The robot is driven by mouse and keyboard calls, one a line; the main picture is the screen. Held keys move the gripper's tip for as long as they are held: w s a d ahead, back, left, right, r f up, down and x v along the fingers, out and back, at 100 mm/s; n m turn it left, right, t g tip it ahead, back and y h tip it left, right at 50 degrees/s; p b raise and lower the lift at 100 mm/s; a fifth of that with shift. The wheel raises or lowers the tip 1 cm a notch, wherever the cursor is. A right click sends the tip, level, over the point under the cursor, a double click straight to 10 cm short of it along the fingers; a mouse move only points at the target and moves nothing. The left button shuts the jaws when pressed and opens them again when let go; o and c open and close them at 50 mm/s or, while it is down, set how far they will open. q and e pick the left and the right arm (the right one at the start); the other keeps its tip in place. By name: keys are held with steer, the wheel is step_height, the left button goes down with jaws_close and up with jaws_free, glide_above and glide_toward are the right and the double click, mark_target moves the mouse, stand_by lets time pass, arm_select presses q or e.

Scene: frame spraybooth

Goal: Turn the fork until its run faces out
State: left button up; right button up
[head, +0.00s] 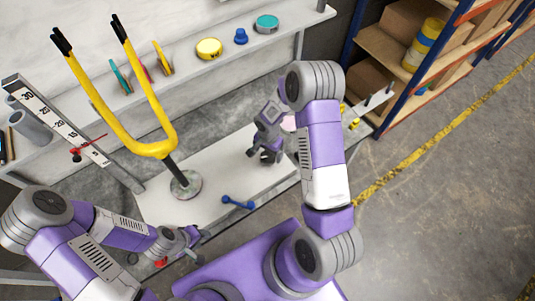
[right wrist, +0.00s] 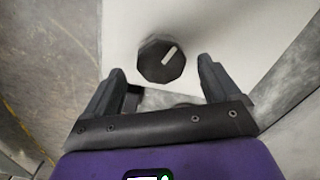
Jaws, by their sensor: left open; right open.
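The yellow fork (head: 155,130) stands upright with two black-tipped prongs on a dark post, set in a round grey base (head: 186,184) on the white bench. I cannot make out a run on the side of it that shows. My left gripper (head: 195,243) is open and low at the bench's front edge, apart from the fork. My right gripper (head: 266,152) is open over the bench, right of the fork. In the right wrist view a black faceted knob (right wrist: 161,60) with a white mark lies just beyond the open fingers (right wrist: 157,85), with nothing between them.
A blue handle-like piece (head: 238,202) lies on the bench (head: 215,180) between my arms. A numbered scale (head: 62,127) with a red pointer stands at left. The back shelf holds a yellow tin (head: 209,49) and other small items. Racking (head: 400,50) stands at right beside open floor.

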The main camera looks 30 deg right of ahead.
mark_target(268, 159)
steer(key=shift+f, duration=1.2)
steer(key=c, duration=1.1)
steer(key=shift+o, duration=0.2)
